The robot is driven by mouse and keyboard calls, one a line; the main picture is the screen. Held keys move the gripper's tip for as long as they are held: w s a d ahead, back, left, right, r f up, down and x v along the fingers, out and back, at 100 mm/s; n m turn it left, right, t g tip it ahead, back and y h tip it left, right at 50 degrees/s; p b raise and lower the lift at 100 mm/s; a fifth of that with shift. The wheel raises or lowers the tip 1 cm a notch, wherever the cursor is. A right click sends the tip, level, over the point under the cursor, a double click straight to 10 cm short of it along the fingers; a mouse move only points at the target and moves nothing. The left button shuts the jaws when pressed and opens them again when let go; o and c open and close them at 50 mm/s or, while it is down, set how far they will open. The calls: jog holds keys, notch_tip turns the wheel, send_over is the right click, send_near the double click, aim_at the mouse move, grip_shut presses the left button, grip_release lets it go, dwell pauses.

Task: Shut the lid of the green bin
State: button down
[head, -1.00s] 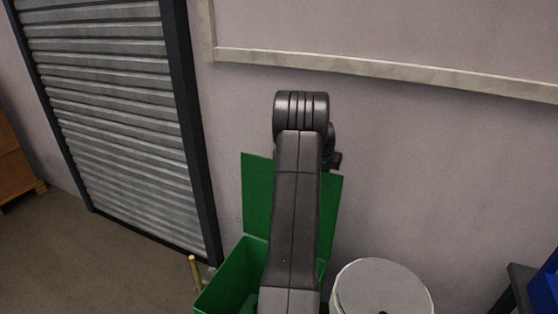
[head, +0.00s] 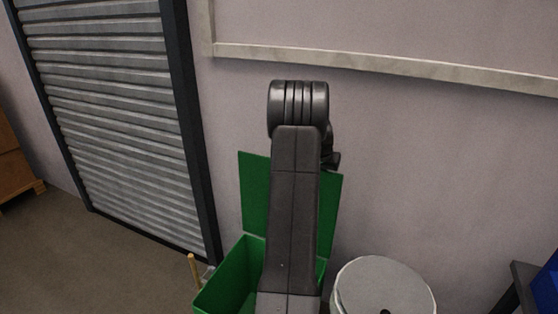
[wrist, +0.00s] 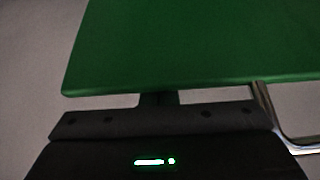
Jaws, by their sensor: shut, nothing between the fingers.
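The green bin (head: 228,285) stands by the wall in the head view, partly hidden behind my arm. Its green lid (head: 256,190) is open and stands upright against the wall side, its middle covered by my arm. In the wrist view the lid (wrist: 200,45) fills the upper part as a green panel with a straight lower edge. My gripper (wrist: 158,98) is shut and empty, and shows as a dark shape just at that edge. Whether it touches the lid cannot be told.
A round grey-white drum (head: 383,288) stands right of the bin. A wooden stick (head: 194,272) stands at the bin's left. A roller shutter (head: 110,125) is at left, and a dark table with a blue box (head: 546,290) at far right. A metal bar (wrist: 275,115) shows in the wrist view.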

jog(key=s+a+b, duration=0.5)
jog(key=s+b, duration=0.1)
jog(key=s, duration=0.5)
jog(key=shift+s+r, duration=0.3)
jog(key=shift+r, duration=0.1)
jog(key=shift+r, duration=0.1)
notch_tip(320, 180, up, 12)
jog(key=p, duration=0.8)
notch_tip(320, 180, down, 12)
jog(key=b, duration=0.8)
jog(key=shift+w+d, duration=0.25)
jog(key=shift+w, duration=0.15)
